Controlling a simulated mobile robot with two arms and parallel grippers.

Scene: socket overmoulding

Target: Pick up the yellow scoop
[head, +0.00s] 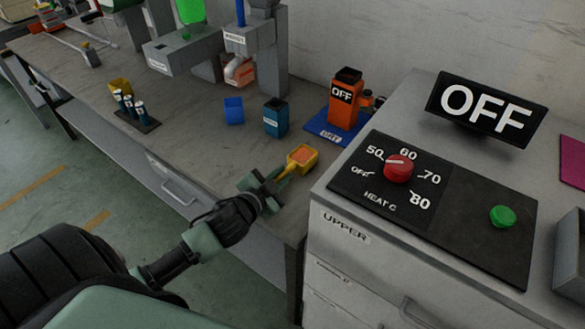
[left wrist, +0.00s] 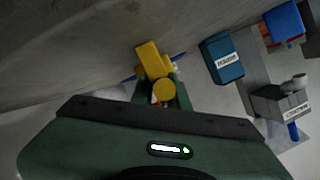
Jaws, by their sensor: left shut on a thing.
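The yellow scoop (head: 302,157) is at the front right of the workbench, beside the grey cabinet. Its bowl shows orange inside in the head view. My left gripper (head: 268,186) is shut on the scoop's handle, with the bowl pointing away from the fingers. In the left wrist view the scoop (left wrist: 150,60) sits between the green fingers (left wrist: 168,95). I cannot tell whether the scoop touches the bench top. My right gripper is not in view.
Right of the scoop stands the cabinet (head: 345,238) with a heat dial (head: 398,168) and an OFF display (head: 485,108). Behind are a teal container (head: 276,118), a blue bin (head: 234,110) and an orange device (head: 346,100) on a blue mat.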

